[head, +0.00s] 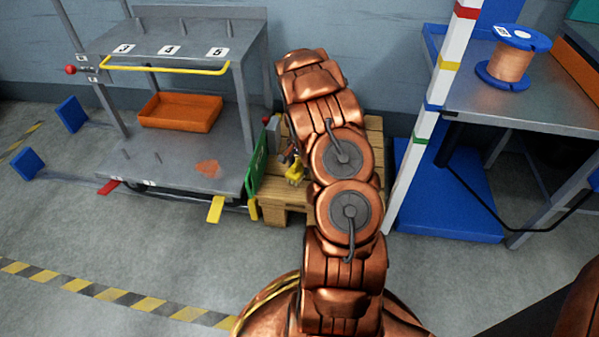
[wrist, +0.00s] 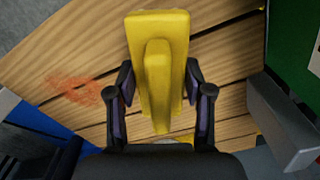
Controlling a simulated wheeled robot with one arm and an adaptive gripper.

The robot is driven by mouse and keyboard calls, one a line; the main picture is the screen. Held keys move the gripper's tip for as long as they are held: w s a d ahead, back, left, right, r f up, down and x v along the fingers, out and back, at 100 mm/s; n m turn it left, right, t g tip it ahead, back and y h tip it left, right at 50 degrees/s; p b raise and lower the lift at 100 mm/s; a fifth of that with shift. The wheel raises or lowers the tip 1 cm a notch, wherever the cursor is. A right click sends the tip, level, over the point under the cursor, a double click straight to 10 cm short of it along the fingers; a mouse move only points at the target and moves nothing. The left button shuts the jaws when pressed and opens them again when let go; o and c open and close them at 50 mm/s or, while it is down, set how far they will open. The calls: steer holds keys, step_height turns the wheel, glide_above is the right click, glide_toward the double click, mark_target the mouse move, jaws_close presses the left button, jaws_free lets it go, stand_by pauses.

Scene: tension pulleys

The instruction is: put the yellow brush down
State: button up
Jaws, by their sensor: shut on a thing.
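The yellow brush (wrist: 158,60) fills the middle of the wrist view, between the two dark fingers of my gripper (wrist: 157,98). My gripper is shut on it. In the head view the brush (head: 294,172) shows as a small yellow piece left of my copper arm, and my gripper (head: 289,156) is mostly hidden there. The brush is over the wooden pallet (head: 277,204), whose planks (wrist: 60,72) lie behind it in the wrist view. I cannot tell whether the brush touches the planks.
A grey shelf rack (head: 190,45) with an orange tray (head: 180,112) stands left. A green panel (head: 258,170) stands beside the pallet. A striped post (head: 428,100) and a table with a copper wire spool (head: 513,58) are right. An orange smudge (wrist: 85,88) marks the planks.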

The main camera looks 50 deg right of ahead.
mark_target(299, 171)
steer(key=shift+f+b, duration=0.5)
steer(key=shift+f, duration=0.9)
steer(key=shift+f, duration=0.1)
steer(key=o, duration=1.3)
steer(key=shift+o, duration=0.2)
